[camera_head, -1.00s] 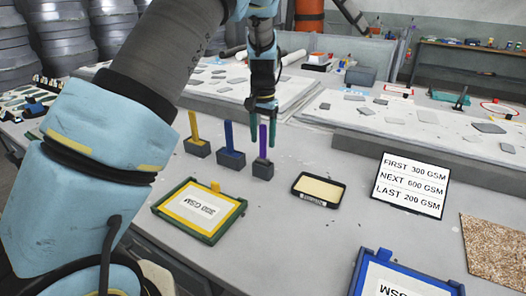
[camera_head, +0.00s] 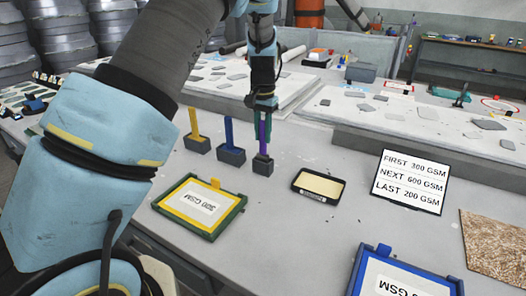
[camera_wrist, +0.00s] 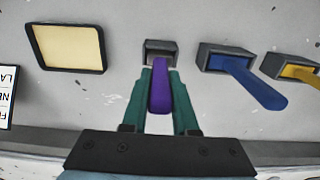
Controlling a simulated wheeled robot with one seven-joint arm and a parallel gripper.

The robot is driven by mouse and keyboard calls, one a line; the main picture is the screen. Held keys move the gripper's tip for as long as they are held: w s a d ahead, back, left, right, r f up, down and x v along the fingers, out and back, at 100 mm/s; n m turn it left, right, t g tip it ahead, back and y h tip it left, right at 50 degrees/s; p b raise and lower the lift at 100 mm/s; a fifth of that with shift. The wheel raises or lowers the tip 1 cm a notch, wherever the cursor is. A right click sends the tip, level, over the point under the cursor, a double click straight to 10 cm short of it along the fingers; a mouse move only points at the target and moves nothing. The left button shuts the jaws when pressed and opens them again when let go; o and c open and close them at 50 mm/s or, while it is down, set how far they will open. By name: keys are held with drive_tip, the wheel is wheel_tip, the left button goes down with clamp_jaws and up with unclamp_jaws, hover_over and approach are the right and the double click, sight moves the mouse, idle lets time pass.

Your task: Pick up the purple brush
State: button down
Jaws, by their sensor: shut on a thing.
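The purple brush (camera_head: 262,139) stands upright in its dark grey holder (camera_head: 263,166) on the table. My gripper (camera_head: 261,121) is above the holder with its green fingers on either side of the purple handle, shut on it. The wrist view shows the purple handle (camera_wrist: 160,92) between the two green fingers (camera_wrist: 160,88), with the holder (camera_wrist: 159,49) just beyond. The brush's lower end is hidden in the holder.
A blue brush (camera_head: 229,137) and a yellow brush (camera_head: 194,127) stand in similar holders to the left. A shallow tray (camera_head: 318,187) lies right. A yellow-and-green frame (camera_head: 199,207) lies in front. A sign (camera_head: 410,181) stands at right.

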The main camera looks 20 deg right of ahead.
wheel_tip(320, 180, up, 10)
drive_tip(key=b, duration=0.2)
drive_tip(key=shift+b, duration=0.4)
drive_tip(key=shift+d, duration=0.1)
idle(2.1)
